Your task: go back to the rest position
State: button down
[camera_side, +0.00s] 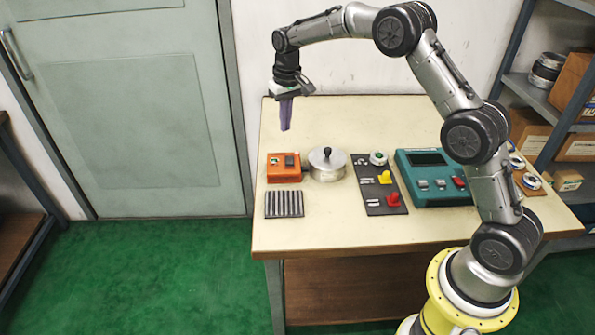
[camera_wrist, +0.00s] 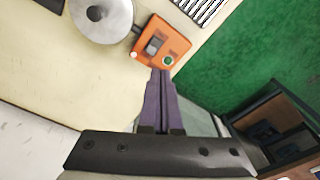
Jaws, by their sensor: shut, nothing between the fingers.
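My gripper (camera_side: 286,127) hangs from the raised arm above the back left part of the table, pointing down. Its purple fingers are shut together with nothing between them. In the wrist view the shut fingers (camera_wrist: 162,78) point toward an orange box (camera_wrist: 163,45), which has a dark switch and a green button. In the side view the orange box (camera_side: 283,167) stands on the table, below the fingers and apart from them.
A silver round pot (camera_side: 327,165) with a black knob stands beside the orange box. A striped grey block (camera_side: 284,204), a dark board (camera_side: 380,190) with yellow and red parts, and a teal device (camera_side: 430,175) share the table (camera_side: 330,235). Shelving (camera_side: 535,95) stands at the right.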

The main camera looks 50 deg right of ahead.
jog(key=s+a+r+t, duration=0.2)
jog(key=s+r, duration=0.3)
jog(key=r, duration=0.8)
jog(key=s+a+r+n+t, duration=0.1)
jog(key=s+a+r+t, duration=0.15)
jog(key=s+r, duration=0.75)
jog(key=s+a+f+n, duration=0.1)
jog(key=s+f, duration=0.4)
jog(key=s, duration=0.7)
jog(key=s+a+f, duration=0.1)
jog(key=s+f, duration=0.4)
jog(key=s, duration=0.7)
jog(key=shift+f+n, duration=0.3)
jog(key=shift+n, duration=0.1)
